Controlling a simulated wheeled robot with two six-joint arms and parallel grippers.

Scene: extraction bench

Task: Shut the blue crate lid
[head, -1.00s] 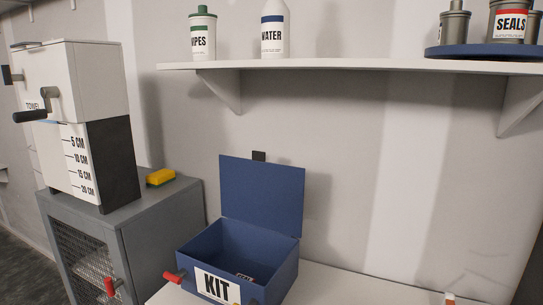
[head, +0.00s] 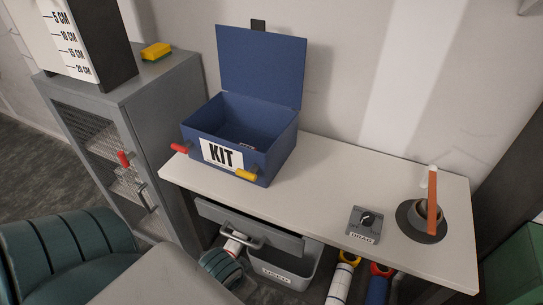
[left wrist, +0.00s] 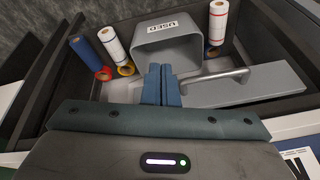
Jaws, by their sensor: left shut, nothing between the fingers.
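The blue crate (head: 272,158), labelled KIT, stands on the white bench in the head view. The crate's inside is open to view and holds a small item, partly hidden by the front wall. A red grip and a yellow grip stick out at the front. My left gripper (left wrist: 161,84) is shut and empty in the left wrist view, below the bench top, by the drawer handle and the grey bin. My right gripper is not in view.
The bench (head: 330,185) is clear between the crate and a dial box (head: 364,226). A dark round pot (head: 411,226) stands at right. Below are a drawer handle (head: 238,238), a grey bin (head: 287,277) and several rolls. A grey cabinet (head: 165,95) stands left.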

